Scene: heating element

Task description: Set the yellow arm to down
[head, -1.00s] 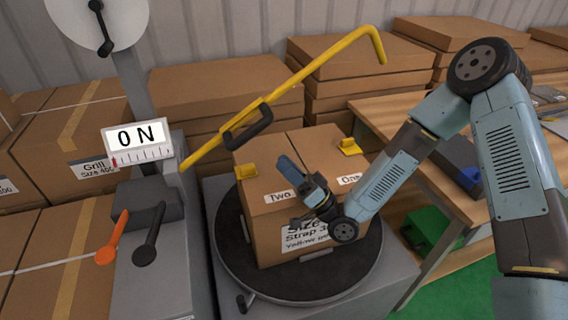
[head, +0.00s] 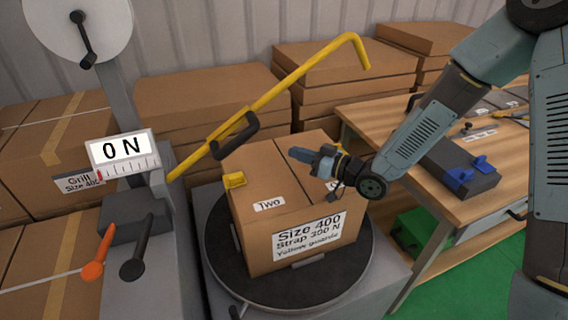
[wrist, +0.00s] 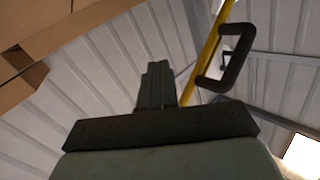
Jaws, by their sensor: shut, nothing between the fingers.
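The yellow arm (head: 292,82) is a long bar that slants up to the right from the grey machine column, with a bent tip at its far end. A black handle (head: 234,135) hangs on its lower part. My gripper (head: 300,155) is shut and empty, over the top of the box on the turntable, right of and below the handle, apart from it. In the wrist view my gripper (wrist: 157,78) points upward, with the yellow arm (wrist: 208,55) and the black handle (wrist: 233,62) just to its right.
A display (head: 122,152) reads 0 N. Orange (head: 98,255) and black (head: 138,250) levers stand at left. A wooden table (head: 400,130) is at right.

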